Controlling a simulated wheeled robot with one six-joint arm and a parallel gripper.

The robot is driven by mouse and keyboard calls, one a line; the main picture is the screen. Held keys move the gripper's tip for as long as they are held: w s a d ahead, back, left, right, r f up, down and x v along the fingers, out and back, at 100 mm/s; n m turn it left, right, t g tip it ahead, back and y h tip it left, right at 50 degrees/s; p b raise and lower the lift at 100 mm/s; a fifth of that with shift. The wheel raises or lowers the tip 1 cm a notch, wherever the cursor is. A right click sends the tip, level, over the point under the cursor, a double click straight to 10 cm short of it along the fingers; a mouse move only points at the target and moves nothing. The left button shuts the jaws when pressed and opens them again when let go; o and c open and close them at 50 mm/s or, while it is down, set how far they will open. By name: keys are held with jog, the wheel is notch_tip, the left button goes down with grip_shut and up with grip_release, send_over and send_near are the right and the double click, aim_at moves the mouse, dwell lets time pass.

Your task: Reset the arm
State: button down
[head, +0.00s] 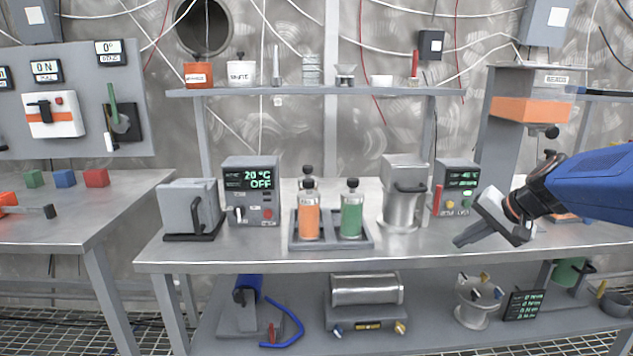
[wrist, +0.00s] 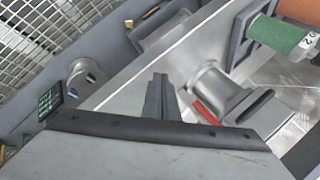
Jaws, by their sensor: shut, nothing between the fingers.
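My gripper (head: 463,241) is at the end of my blue arm (head: 598,182), on the right in the head view. It hangs over the front part of the steel table (head: 270,254), in front of the grey display box (head: 457,188). Its fingers are together and empty, pointing down and to the left. In the wrist view the closed fingers (wrist: 158,96) show at the middle, above the table edge.
A tray (head: 331,244) holds an orange bottle (head: 308,214) and a green bottle (head: 351,214). A metal canister (head: 402,195) stands left of my gripper. An upright stand with an orange block (head: 531,110) rises behind my arm. The lower shelf (head: 420,329) bears several devices.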

jog(key=s+a+f+n+h, duration=0.1)
jog(key=s+a+f+n, duration=0.1)
jog(key=s, duration=0.7)
jog(key=s+a+f+n+g+h, duration=0.1)
jog(key=s+a+f+n, duration=0.1)
jog(key=s, duration=0.7)
jog(key=s+a+f+n+g+h, duration=0.1)
jog(key=s+a+f+n, duration=0.2)
jog(key=s, duration=0.6)
jog(key=shift+a+f+h, duration=0.4)
jog(key=shift+f, duration=0.55)
